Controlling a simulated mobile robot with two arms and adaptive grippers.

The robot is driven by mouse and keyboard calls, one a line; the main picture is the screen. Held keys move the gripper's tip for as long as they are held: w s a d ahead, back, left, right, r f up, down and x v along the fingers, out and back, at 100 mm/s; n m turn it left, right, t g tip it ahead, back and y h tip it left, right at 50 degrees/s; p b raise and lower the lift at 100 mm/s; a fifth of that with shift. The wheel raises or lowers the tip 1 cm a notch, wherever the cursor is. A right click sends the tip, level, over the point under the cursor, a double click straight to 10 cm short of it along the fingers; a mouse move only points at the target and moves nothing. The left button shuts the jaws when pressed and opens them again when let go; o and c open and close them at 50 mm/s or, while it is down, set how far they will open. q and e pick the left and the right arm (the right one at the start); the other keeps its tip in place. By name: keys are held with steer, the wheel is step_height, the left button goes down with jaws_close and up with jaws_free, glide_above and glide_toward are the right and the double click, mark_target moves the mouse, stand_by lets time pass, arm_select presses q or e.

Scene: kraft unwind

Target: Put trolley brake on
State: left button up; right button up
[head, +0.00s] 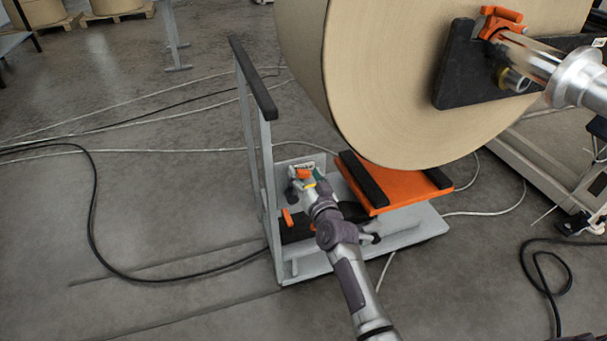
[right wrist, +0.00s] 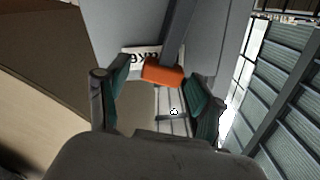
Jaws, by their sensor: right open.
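The trolley (head: 256,85) has a grey upright frame with a black top bar and a grey base. An orange brake lever end (head: 304,174) shows low beside the frame, close to my right gripper (head: 308,186). In the right wrist view, the orange lever end (right wrist: 163,72), on a dark arm, lies just beyond and between the fingertips of my open right gripper (right wrist: 157,88). A pale label with dark letters (right wrist: 136,58) is partly hidden behind it. I cannot tell whether the fingers touch the lever. My left gripper is out of view.
A large kraft roll (head: 400,80) hangs on a shaft above the trolley's orange platform (head: 402,195). Another small orange part (head: 288,218) sits on the trolley's near left side. Cables (head: 92,210) lie on the floor. The floor at left is otherwise mostly open.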

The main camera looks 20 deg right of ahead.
steer(key=shift+w, duration=0.65)
jaws_close()
